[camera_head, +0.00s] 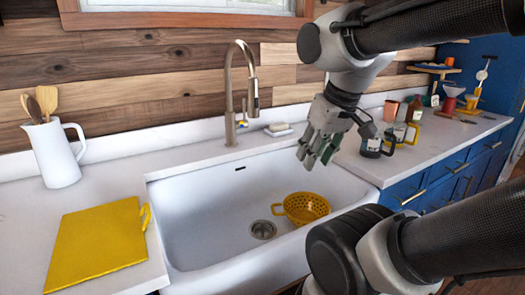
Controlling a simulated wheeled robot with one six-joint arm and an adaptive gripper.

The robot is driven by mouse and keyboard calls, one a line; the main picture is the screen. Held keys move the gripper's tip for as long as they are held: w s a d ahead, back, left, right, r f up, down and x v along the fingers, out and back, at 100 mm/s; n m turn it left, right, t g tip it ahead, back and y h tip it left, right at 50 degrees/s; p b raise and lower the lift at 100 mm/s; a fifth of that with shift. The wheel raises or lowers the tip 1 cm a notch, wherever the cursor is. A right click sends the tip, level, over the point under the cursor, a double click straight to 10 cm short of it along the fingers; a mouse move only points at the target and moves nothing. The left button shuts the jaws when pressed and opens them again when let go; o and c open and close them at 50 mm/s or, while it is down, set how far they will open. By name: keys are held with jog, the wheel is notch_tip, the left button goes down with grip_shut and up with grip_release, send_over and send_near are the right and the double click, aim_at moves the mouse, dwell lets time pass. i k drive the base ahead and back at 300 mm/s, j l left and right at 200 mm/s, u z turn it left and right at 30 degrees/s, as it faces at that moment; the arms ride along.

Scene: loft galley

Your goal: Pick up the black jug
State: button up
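The black jug (371,149) appears to be the dark vessel with a handle on the right counter, just right of the sink. It stands upright, partly beside my wrist in the picture. The exact depth between gripper and jug is hard to tell.
A white sink (195,225) with a tall faucet (232,100) holds a yellow colander (305,208). A yellow-handled mug (400,132) and bottles stand close behind the jug. A white pitcher (55,155) with utensils and a yellow board (98,245) are at left.

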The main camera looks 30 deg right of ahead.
aim_at(372, 149)
jog(key=z, duration=1.45)
